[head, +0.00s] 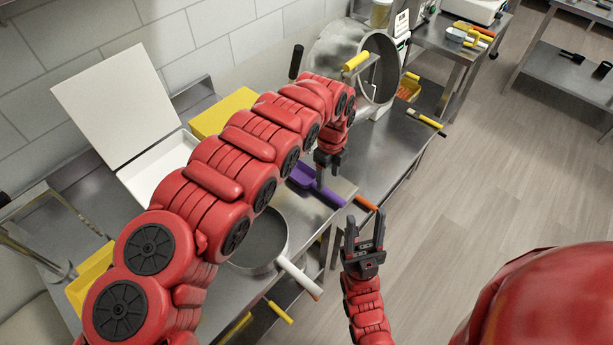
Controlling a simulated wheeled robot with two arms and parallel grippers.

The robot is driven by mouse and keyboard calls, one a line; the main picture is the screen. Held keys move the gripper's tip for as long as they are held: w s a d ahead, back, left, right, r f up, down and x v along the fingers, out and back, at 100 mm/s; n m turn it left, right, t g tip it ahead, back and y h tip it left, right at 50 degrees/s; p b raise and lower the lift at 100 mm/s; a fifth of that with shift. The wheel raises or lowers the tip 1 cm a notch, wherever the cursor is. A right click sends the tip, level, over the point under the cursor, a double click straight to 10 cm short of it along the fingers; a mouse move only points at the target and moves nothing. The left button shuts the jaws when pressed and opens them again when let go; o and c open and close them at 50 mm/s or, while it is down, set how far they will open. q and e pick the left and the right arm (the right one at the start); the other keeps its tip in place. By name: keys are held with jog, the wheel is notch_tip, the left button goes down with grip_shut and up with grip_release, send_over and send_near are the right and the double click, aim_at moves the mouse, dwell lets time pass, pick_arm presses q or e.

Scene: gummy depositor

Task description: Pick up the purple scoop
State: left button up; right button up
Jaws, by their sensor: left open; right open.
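The purple scoop (302,175) lies on the steel table near its right edge, with its handle pointing toward the lower right. My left gripper (321,182) hangs fingers-down right at the scoop and overlaps it in the picture. Its jaws are open. I cannot tell whether the fingers touch the scoop or straddle its handle. My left arm hides part of the table behind it. My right gripper (364,222) is open and empty, fingers pointing up in the picture, in front of the table edge and apart from the scoop.
A pan (262,240) with a white handle sits close to the scoop on its lower left. An orange-handled tool (366,203) is at the right. A white open-lidded box (158,165), a yellow container (222,112) and a large drum (378,70) stand behind.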

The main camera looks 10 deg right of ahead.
aim_at(330, 192)
pick_arm(q)
jog(key=shift+s+f, duration=0.1)
jog(key=shift+f, duration=0.25)
jog(key=f+p, duration=0.1)
jog(key=f, duration=0.2)
jog(key=s+f+p, duration=0.1)
jog(key=shift+d+f+p, duration=0.15)
jog(key=shift+d+p, duration=0.2)
jog(key=shift+d, duration=0.05)
jog(key=shift+w+a+f, duration=0.1)
jog(key=shift+f, duration=0.4)
grip_shut()
dwell(0.5)
